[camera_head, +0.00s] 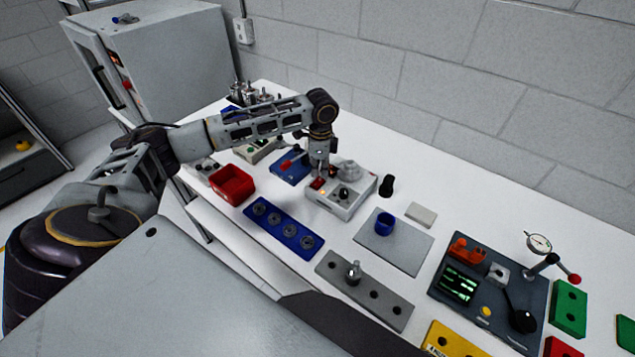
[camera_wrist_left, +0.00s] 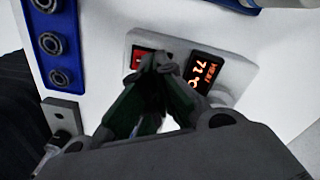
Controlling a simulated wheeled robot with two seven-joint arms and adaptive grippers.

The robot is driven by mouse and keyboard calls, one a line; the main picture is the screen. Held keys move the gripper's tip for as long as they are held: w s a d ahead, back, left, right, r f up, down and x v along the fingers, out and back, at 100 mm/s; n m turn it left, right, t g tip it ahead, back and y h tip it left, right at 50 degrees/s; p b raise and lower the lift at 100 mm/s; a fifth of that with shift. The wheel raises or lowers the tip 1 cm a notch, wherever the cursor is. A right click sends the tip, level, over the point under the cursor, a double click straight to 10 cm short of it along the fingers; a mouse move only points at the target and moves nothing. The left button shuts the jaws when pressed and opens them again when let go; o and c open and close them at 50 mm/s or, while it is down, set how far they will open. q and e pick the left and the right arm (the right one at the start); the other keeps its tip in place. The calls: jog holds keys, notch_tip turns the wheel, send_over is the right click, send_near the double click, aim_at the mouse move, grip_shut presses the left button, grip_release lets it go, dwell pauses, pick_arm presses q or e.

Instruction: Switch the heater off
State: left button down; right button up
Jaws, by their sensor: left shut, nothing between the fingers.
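The heater (camera_head: 347,206) is a light grey box on the white table, with a dark knob and a small red switch (camera_head: 317,184) on its top. My left gripper (camera_head: 319,172) points down over the switch end of the heater. Its fingertips (camera_wrist_left: 164,68) are shut and empty, at or just above the switch; I cannot tell whether they touch. My right gripper is not in view.
A blue strip with several rings (camera_head: 284,229) and a red bin (camera_head: 231,185) lie left of the heater. A black piece (camera_head: 387,186) stands right of it. A grey plate with a blue cup (camera_head: 384,224) and a dial-gauge board (camera_head: 500,300) lie further right.

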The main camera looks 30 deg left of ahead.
aim_at(320, 179)
pick_arm(q)
jog(key=shift+f, duration=0.45)
dwell(0.5)
jog(key=shift+f, duration=0.4)
dwell(0.6)
jog(key=shift+f, duration=0.25)
jog(key=shift+s, duration=0.1)
jog(key=shift+r+p, duration=0.6)
jog(key=shift+p, duration=0.25)
jog(key=shift+r+p, duration=1.9)
jog(key=shift+p, duration=0.15)
jog(key=shift+r, duration=1)
